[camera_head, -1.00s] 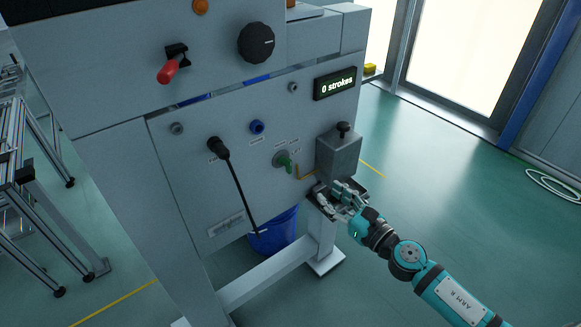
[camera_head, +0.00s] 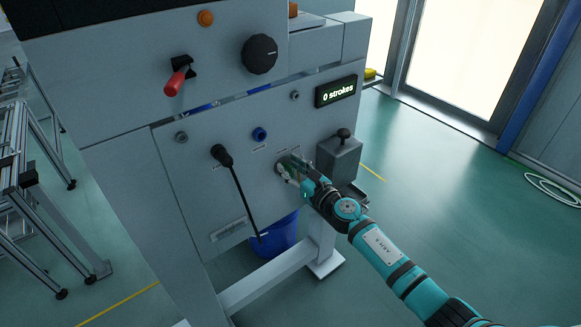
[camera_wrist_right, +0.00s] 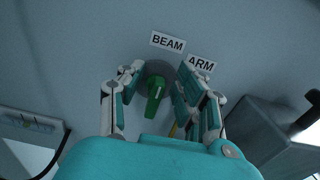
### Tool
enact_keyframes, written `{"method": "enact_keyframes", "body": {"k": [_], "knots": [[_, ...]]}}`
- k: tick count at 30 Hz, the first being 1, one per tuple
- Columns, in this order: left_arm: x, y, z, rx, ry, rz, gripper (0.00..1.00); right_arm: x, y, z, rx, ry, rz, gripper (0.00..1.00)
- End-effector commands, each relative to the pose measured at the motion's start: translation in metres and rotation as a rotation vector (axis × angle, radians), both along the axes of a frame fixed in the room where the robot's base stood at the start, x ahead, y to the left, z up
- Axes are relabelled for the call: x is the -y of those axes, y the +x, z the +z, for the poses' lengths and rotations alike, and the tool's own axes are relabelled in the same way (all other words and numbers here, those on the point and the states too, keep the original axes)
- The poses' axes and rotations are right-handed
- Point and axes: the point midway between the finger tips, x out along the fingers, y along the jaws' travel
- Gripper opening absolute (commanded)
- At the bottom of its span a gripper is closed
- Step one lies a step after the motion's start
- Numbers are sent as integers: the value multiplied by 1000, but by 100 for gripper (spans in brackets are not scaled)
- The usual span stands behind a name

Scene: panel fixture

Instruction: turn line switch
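A green switch handle (camera_wrist_right: 156,95) stands out from the grey panel (camera_head: 225,190), below small labels reading BEAM and ARM in the right wrist view. A white mark shows on it, and no label reading "line" is legible. My right gripper (camera_head: 290,168) is at the panel, its fingers mostly covering the green handle in the head view. In the wrist view the right gripper (camera_wrist_right: 160,76) is open, one finger on each side of the handle with gaps visible. Contact with the panel cannot be told. My left gripper is not in view.
A grey box with a black knob (camera_head: 338,155) sits close right of my right gripper. A long black lever (camera_head: 238,195) hangs to the left. A red-handled toggle (camera_head: 176,82), black dial (camera_head: 259,54) and "0 strokes" display (camera_head: 336,90) are above. A blue bin (camera_head: 278,236) stands below.

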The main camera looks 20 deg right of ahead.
Motion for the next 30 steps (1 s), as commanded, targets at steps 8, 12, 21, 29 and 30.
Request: {"method": "enact_keyframes", "body": {"k": [8,12,21,29,30], "knots": [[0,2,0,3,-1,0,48,-1,2,0,0,0,0,35],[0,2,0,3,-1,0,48,-1,2,0,0,0,0,18],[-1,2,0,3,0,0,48,-1,1,0,0,1,2,0],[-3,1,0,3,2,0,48,-2,1,-1,-11,26,4,0],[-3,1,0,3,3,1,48,-2,1,-1,-15,37,4,0]]}}
